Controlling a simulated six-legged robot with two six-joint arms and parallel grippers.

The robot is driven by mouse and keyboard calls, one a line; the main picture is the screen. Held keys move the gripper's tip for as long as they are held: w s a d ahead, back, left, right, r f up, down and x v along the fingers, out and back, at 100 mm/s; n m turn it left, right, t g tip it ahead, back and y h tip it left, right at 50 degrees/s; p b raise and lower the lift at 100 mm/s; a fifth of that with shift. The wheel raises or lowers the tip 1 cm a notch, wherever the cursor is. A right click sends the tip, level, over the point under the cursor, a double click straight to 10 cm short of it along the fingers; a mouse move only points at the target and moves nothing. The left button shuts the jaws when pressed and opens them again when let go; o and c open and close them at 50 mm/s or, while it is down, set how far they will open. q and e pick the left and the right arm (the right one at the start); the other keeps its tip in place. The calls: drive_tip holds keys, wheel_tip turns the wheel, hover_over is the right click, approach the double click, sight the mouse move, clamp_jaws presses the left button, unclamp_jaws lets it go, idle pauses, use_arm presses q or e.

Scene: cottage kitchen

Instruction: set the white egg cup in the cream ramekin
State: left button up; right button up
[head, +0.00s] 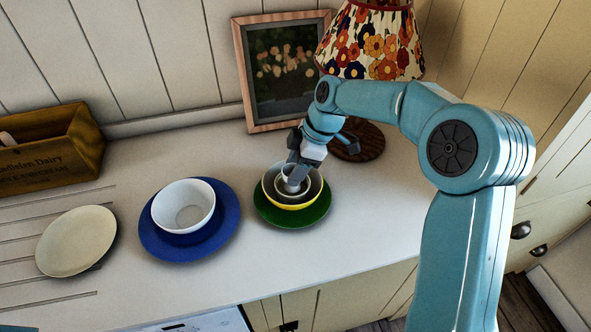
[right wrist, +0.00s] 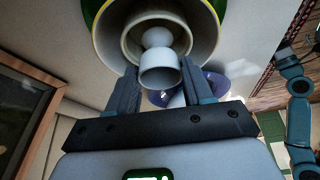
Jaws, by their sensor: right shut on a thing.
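The white egg cup (head: 290,171) is between the fingers of my right gripper (head: 297,176), which is shut on it. The egg cup (right wrist: 159,73) also shows between the fingers in the right wrist view, its narrower end toward the ramekin. The cream ramekin (head: 292,194) sits inside a yellow-rimmed bowl. In the head view the egg cup overlaps the ramekin's opening; I cannot tell whether it touches the ramekin's floor. My left gripper does not show in the head view; a teal arm (right wrist: 296,90) of mine stands at the right of the right wrist view.
The yellow-rimmed bowl (head: 311,192) stands on a green plate (head: 313,216). Left of it are a white bowl (head: 186,205) on a blue plate (head: 226,232), a cream plate (head: 76,241) and a wooden crate (head: 50,150). A picture frame (head: 281,68) and a flowered lamp (head: 370,42) stand behind.

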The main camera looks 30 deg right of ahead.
drive_tip(key=shift+w+d+f, duration=0.1)
drive_tip(key=shift+d+f, duration=0.05)
drive_tip(key=shift+f, duration=0.75)
drive_tip(key=shift+r, duration=0.1)
drive_tip(key=shift+f+b, duration=0.35)
drive_tip(key=shift+f, duration=0.05)
drive_tip(key=o, duration=1.1)
drive_tip(key=shift+r, duration=0.1)
drive_tip(key=shift+c, duration=0.2)
drive_tip(key=shift+r, duration=0.1)
